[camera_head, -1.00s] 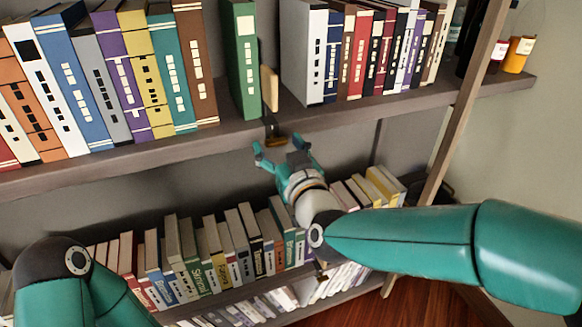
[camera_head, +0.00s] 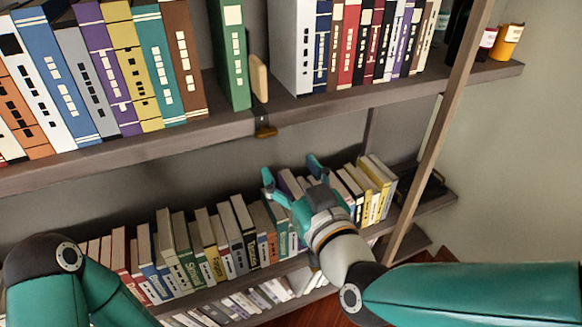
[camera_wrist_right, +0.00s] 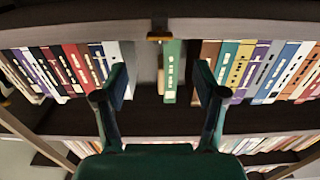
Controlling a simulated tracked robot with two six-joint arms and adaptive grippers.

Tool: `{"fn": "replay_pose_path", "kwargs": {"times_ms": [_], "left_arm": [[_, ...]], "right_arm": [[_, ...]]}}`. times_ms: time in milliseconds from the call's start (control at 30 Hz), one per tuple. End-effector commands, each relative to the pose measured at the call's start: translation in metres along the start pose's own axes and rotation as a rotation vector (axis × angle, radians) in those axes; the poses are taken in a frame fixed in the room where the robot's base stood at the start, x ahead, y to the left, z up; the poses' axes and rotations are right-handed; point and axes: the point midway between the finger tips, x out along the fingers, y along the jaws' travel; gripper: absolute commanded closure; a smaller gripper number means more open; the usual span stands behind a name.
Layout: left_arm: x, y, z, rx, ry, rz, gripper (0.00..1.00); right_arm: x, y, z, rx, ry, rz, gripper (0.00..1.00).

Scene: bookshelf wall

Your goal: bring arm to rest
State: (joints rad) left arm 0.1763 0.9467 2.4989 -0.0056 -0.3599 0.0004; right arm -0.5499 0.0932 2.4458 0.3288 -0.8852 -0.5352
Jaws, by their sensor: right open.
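My right gripper (camera_head: 292,178) is open and empty in the head view. It is in front of the lower shelf's books, below the upper shelf's edge. In the right wrist view its two fingers (camera_wrist_right: 160,90) stand wide apart with nothing between them. Beyond them a green book (camera_wrist_right: 173,70) shows on the upper shelf. In the head view this green book (camera_head: 232,60) stands upright beside a small wooden bookend (camera_head: 260,78). My left arm shows at the lower left of the head view, but its gripper is out of view.
The upper shelf (camera_head: 180,140) holds several books in rows left and right of the green one. Lower shelves hold smaller books (camera_head: 200,245). A wooden upright (camera_head: 440,130) stands at the right, near my right arm. An orange jar (camera_head: 506,42) stands at the upper right.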

Motion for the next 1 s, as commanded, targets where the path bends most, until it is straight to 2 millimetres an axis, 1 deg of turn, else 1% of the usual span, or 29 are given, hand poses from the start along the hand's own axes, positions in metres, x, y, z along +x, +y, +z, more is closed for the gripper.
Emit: {"fn": "replay_pose_path", "kwargs": {"times_ms": [167, 233, 300, 367, 467, 500, 567, 600, 667, 700, 767, 800, 867, 900, 967, 1000], "left_arm": [[0.0, 0.0, 0.0, 0.0, 0.0, 0.0, 1.0], [-0.003, 0.001, 0.0, 0.0, 0.0, 0.0, 1.0], [-0.008, 0.003, 0.0, 0.0, 0.0, 0.0, 1.0], [-0.013, 0.005, 0.0, 0.0, 0.0, 0.0, 1.0], [-0.025, 0.009, 0.0, 0.0, 0.0, 0.0, 1.0], [-0.031, 0.011, 0.0, 0.0, 0.0, 0.0, 1.0], [-0.039, 0.014, 0.0, 0.0, 0.001, 0.0, 1.0], [-0.044, 0.016, 0.0, 0.0, 0.001, 0.0, 1.0], [-0.052, 0.019, 0.0, 0.0, 0.001, 0.0, 1.0], [-0.056, 0.02, 0.0, 0.0, 0.001, 0.0, 1.0], [-0.063, 0.023, 0.0, 0.0, 0.001, 0.0, 1.0], [-0.067, 0.024, 0.0, 0.0, 0.001, 0.0, 1.0], [-0.072, 0.026, 0.0, 0.0, 0.001, 0.0, 1.0], [-0.075, 0.027, 0.0, 0.0, 0.0, 0.0, 1.0], [-0.079, 0.028, 0.0, 0.0, 0.0, 0.0, 1.0], [-0.08, 0.029, 0.0, 0.0, 0.0, 0.0, 1.0]], "right_arm": [[0.0, 0.001, 0.0, 0.0, -0.001, 0.002, 0.29], [0.001, 0.008, 0.0, 0.002, -0.007, 0.016, 0.29], [0.006, 0.019, 0.008, 0.001, -0.037, 0.041, 0.29], [0.011, 0.032, 0.024, -0.001, -0.084, 0.069, 0.29], [0.019, 0.059, 0.069, -0.005, -0.205, 0.124, 0.29], [0.02, 0.071, 0.093, -0.007, -0.267, 0.145, 0.29], [0.017, 0.086, 0.134, -0.005, -0.375, 0.163, 0.29], [0.012, 0.093, 0.164, 0.006, -0.454, 0.17, 0.29], [-0.002, 0.102, 0.208, 0.036, -0.574, 0.172, 0.29], [-0.014, 0.104, 0.236, 0.067, -0.654, 0.171, 0.29], [-0.037, 0.104, 0.277, 0.124, -0.776, 0.164, 0.29], [-0.054, 0.101, 0.302, 0.169, -0.857, 0.158, 0.29], [-0.083, 0.092, 0.336, 0.245, -0.976, 0.146, 0.29], [-0.102, 0.084, 0.355, 0.298, -1.051, 0.136, 0.29], [-0.13, 0.069, 0.378, 0.378, -1.155, 0.12, 0.29], [-0.147, 0.058, 0.389, 0.428, -1.218, 0.108, 0.29]]}}
